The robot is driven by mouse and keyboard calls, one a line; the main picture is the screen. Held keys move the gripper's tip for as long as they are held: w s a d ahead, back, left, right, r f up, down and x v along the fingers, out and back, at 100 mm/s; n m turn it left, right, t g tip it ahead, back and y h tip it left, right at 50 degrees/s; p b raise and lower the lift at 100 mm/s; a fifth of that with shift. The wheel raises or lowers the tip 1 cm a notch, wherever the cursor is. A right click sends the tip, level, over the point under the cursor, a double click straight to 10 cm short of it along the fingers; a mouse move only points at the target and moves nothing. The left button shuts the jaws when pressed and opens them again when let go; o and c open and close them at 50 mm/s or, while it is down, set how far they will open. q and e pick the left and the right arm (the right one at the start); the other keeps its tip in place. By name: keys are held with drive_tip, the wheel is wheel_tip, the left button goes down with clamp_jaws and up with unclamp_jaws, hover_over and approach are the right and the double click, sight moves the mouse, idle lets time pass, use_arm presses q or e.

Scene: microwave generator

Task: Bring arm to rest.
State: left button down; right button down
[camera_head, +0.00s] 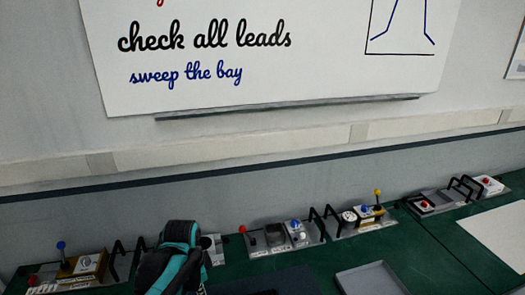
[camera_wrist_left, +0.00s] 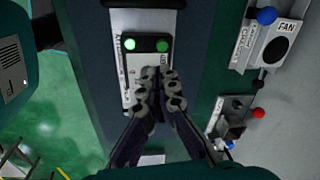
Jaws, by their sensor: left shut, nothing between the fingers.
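My left gripper (camera_wrist_left: 158,84) shows in the wrist view with its two grey, knobbly fingers together and nothing between them. Whether the fingertips touch the panel I cannot tell. In the head view a black and teal part of my arm (camera_head: 178,255) rises at the bottom, left of centre; the fingers do not show there. My right gripper is not in view.
Along the back of the green bench (camera_head: 420,255) stand control panels with knobs, levers and black handles. A grey tray (camera_head: 370,279) lies at the front. A whiteboard (camera_head: 270,60) hangs above. The wrist view shows a FAN panel (camera_wrist_left: 275,42) at right.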

use_arm(q)
drive_tip(key=s+f+n+t+b, duration=0.5)
drive_tip(key=s+f+n+b, duration=0.2)
drive_tip(key=s+n+b, duration=0.2)
drive_tip(key=shift+s+d+f+n+t, duration=0.2)
drive_tip(key=shift+s+d+n+t, duration=0.3)
drive_tip(key=shift+n, duration=0.9)
drive_tip(key=shift+s+a, duration=0.1)
drive_tip(key=shift+a, duration=0.1)
